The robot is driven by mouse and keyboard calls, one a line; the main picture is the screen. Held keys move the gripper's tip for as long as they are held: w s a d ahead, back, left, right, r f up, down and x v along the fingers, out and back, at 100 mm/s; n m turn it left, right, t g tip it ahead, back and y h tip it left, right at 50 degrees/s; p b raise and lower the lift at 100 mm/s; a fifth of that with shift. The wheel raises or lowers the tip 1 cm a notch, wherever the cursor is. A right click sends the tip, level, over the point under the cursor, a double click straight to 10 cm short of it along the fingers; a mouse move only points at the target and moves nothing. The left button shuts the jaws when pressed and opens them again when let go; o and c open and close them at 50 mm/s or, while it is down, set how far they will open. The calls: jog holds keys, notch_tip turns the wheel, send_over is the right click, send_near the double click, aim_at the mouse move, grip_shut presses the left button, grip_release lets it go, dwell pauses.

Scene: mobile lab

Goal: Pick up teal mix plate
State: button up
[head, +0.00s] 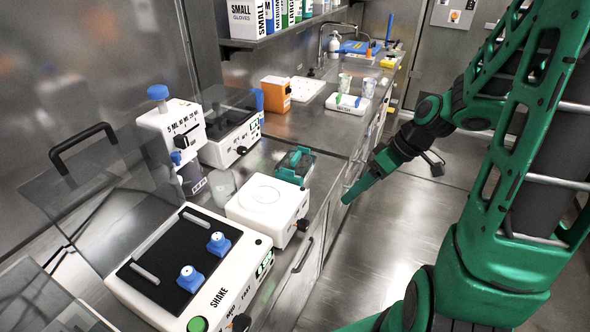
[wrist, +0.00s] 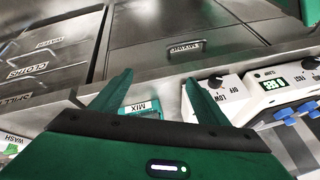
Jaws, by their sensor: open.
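The teal mix plate (head: 294,166) sits on the steel counter in the head view, just behind a white device with a round top. In the wrist view its teal edge with the label MIX (wrist: 143,108) shows between my fingers, low in the picture, and my gripper's body hides the rest. My gripper (head: 352,194) is open and empty. In the head view it is right of the plate, beside the counter's front edge and apart from the plate. The wrist view shows both green fingers (wrist: 158,88) spread, with drawer fronts beyond them.
The white round-top device (head: 265,207) stands close in front of the plate. A shaker (head: 191,270) with blue tube holders is nearer. A dispenser (head: 172,130) and a lidded machine (head: 229,132) stand left. An orange box (head: 276,94) is farther back. Bare counter lies behind the plate.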

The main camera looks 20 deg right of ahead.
jog(key=w+a+n+t+y, duration=0.2)
jog(key=w+n+t+y, duration=0.1)
jog(key=w, duration=0.4)
jog(key=n+t+y, duration=0.1)
jog(key=t+y, duration=0.1)
jog(key=t, duration=0.1)
send_near(298, 156)
jog(key=shift+w+a+f, duration=0.6)
jog(key=shift+a+f, duration=0.25)
jog(key=shift+f, duration=0.05)
jog(key=shift+w+r+x, duration=0.1)
jog(key=shift+r+x, duration=0.05)
jog(key=shift+x, duration=1.2)
jog(key=shift+w+r+x, duration=0.1)
jog(key=shift+x, duration=1.3)
jog(key=shift+d, duration=0.1)
jog(key=c, duration=1.5)
jog(key=shift+r, duration=0.1)
